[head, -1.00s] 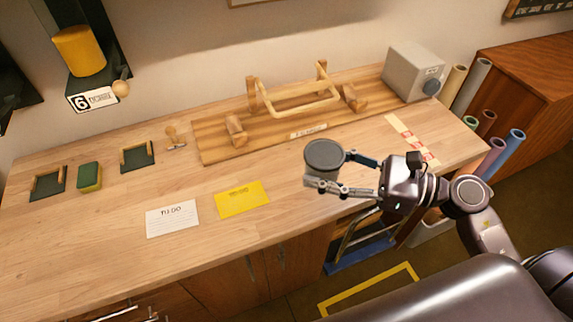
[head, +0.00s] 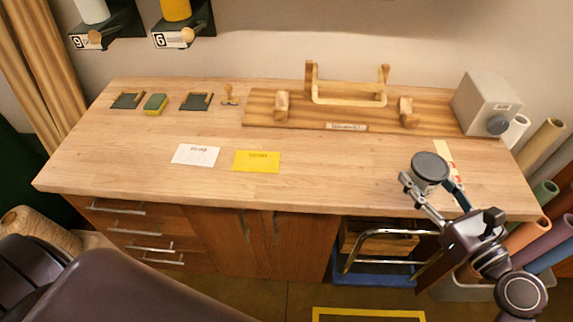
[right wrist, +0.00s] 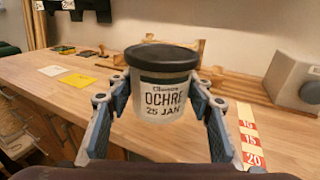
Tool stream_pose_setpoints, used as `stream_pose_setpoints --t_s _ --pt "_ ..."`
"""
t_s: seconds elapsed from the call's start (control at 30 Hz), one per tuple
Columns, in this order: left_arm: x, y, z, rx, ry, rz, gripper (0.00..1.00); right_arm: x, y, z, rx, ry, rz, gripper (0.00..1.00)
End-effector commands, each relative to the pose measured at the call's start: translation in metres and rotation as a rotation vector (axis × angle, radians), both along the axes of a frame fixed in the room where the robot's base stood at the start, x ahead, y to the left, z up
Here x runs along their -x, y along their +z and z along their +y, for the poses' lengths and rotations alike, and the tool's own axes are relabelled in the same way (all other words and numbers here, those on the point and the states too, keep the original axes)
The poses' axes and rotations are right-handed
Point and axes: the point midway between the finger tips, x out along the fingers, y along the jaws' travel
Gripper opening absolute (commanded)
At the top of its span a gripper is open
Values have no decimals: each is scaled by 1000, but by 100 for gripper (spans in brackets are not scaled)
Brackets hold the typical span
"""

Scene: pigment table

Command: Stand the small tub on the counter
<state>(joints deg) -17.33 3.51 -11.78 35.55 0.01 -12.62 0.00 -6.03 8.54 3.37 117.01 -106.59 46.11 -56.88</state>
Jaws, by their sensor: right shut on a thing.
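The small tub (head: 429,170) has a dark round lid and a pale body. In the right wrist view the tub (right wrist: 162,95) is upright, with a label reading "OCHRE 25 JAN". My right gripper (head: 432,190) is shut on it, with one finger on each side. It holds the tub near the front right part of the wooden counter (head: 330,175). From the head view I cannot tell how high the tub is above the counter. My left gripper is not in view.
A wooden rack (head: 345,108) and a grey box (head: 487,104) stand along the back. A white note (head: 196,155) and a yellow note (head: 256,161) lie near the front middle. A marked strip (head: 446,160) lies behind the tub. The counter between the yellow note and tub is clear.

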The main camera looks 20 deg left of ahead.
Motion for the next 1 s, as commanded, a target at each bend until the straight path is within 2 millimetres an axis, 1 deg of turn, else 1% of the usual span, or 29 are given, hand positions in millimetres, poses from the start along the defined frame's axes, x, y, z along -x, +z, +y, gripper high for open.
stream_pose_setpoints --t_s 0.03,0.1,0.2,0.23,0.33,0.4,0.5,0.57,0.67,0.77,0.87,1.0 --pt "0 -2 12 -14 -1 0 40 -15 11 15 -6 -20 -12 16" --pt "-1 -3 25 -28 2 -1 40 -32 22 31 -6 -49 -12 16" --pt "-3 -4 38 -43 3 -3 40 -50 40 51 -5 -86 -11 16" --pt "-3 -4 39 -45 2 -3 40 -55 46 57 -7 -95 -11 16" --pt "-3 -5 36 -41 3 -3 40 -67 64 72 -4 -122 -9 16" --pt "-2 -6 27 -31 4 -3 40 -73 74 80 -3 -136 -6 16" --pt "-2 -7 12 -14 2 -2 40 -78 83 87 -1 -151 -4 16" --pt "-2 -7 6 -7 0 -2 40 -79 87 89 0 -156 -2 16" --pt "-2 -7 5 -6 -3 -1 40 -80 88 90 1 -160 0 16" --pt "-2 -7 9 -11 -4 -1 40 -80 84 90 3 -160 3 16" --pt "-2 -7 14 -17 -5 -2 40 -80 67 90 5 -159 7 16" --pt "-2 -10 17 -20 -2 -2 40 -80 30 90 6 -158 9 16"
